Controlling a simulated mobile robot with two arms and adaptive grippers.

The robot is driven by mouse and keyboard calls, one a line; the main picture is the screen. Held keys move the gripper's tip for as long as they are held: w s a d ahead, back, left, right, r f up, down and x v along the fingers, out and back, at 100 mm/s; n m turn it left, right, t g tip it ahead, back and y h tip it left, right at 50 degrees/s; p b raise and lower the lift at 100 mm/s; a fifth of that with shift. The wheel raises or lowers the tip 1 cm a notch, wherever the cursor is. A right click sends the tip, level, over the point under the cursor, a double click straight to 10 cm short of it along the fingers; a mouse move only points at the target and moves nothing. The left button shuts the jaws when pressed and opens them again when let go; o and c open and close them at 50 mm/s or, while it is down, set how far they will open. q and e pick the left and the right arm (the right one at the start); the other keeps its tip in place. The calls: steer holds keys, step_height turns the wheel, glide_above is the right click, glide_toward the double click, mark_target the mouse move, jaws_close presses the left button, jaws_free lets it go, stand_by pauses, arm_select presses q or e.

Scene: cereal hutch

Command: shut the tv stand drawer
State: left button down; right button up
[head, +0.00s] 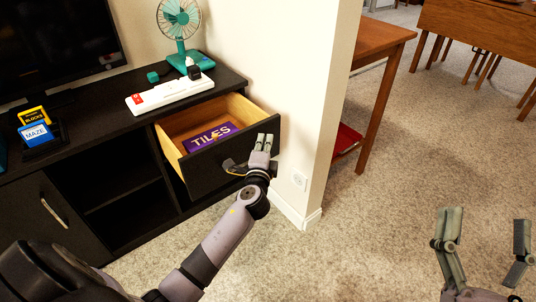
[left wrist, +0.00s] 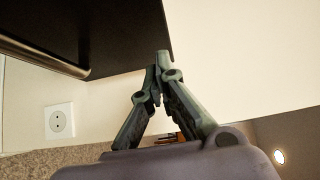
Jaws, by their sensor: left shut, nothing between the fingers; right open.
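The black TV stand (head: 120,190) stands along the wall at left. Its drawer (head: 215,170) is pulled out, showing light wood sides and a purple box marked TILES (head: 210,137) inside. My left gripper (head: 264,140) is shut and empty, in front of the drawer front near its right end, partly hiding it. In the left wrist view, the shut fingertips (left wrist: 160,62) are close to the edge of a dark panel (left wrist: 125,35); I cannot tell whether they touch. My right gripper (head: 485,216) is open and empty over the carpet at lower right.
A fan (head: 180,35), a power strip (head: 170,93), game cases and a TV (head: 60,45) stand on top. A wooden table (head: 375,45) is beyond the wall. Carpet lies clear at right.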

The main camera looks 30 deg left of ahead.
arm_select(q)
steer(key=shift+w+a, duration=0.35)
steer(key=shift+a, duration=0.55)
arm_select(e)
steer(key=shift+s+r+t, duration=0.4)
steer(key=shift+r, duration=0.1)
